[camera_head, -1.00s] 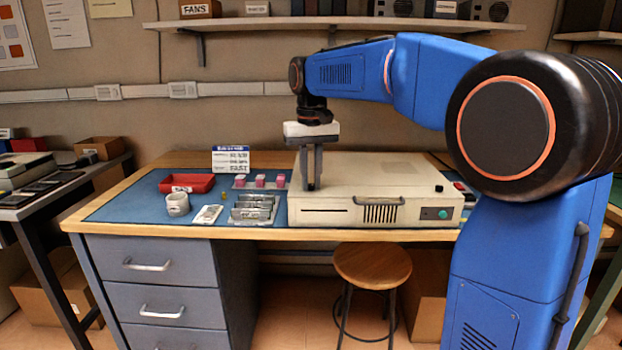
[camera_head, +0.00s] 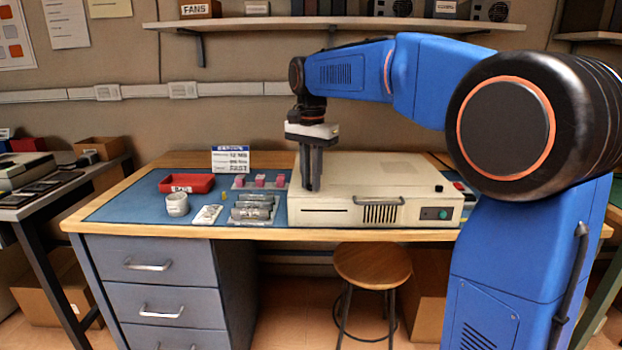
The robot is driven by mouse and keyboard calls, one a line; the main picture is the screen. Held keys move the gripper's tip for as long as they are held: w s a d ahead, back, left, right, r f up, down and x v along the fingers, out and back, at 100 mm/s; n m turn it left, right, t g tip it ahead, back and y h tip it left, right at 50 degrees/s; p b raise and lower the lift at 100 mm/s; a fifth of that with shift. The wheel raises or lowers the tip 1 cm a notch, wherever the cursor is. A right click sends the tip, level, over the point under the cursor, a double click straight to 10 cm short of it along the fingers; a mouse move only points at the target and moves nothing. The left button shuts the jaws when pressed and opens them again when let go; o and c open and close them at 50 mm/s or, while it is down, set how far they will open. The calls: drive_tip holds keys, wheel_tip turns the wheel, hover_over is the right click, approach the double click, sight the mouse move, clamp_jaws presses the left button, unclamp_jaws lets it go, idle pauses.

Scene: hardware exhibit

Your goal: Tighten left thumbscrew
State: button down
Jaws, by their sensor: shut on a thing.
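The beige case (camera_head: 385,180) lies flat on the workbench, with a front handle, a slot and a green button on its front. My gripper (camera_head: 311,188) points straight down at the left front part of the case's top. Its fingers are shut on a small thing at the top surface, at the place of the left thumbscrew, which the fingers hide. A small black thumbscrew (camera_head: 439,188) stands on the right front of the case's top, clear of the gripper.
A wooden stool (camera_head: 372,265) stands in front of the bench.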

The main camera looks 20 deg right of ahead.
drive_tip(key=shift+m, duration=0.7)
drive_tip(key=c, duration=1.7)
unclamp_jaws()
drive_tip(key=shift+o, duration=0.2)
wheel_tip(320, 180, up, 17)
drive_tip(key=shift+r, duration=0.2)
drive_tip(key=s+d+f+n+t, duration=0.2)
drive_tip(key=s+f+n, duration=0.3)
drive_tip(key=s+f, duration=1.1)
drive_tip(key=s+d+f+n+t, duration=0.2)
drive_tip(key=s+d+f+n, duration=0.3)
drive_tip(key=s+f, duration=1.2)
drive_tip(key=shift+f+n+t, duration=0.4)
drive_tip(key=shift+f+n, duration=0.25)
drive_tip(key=shift+n, duration=0.15)
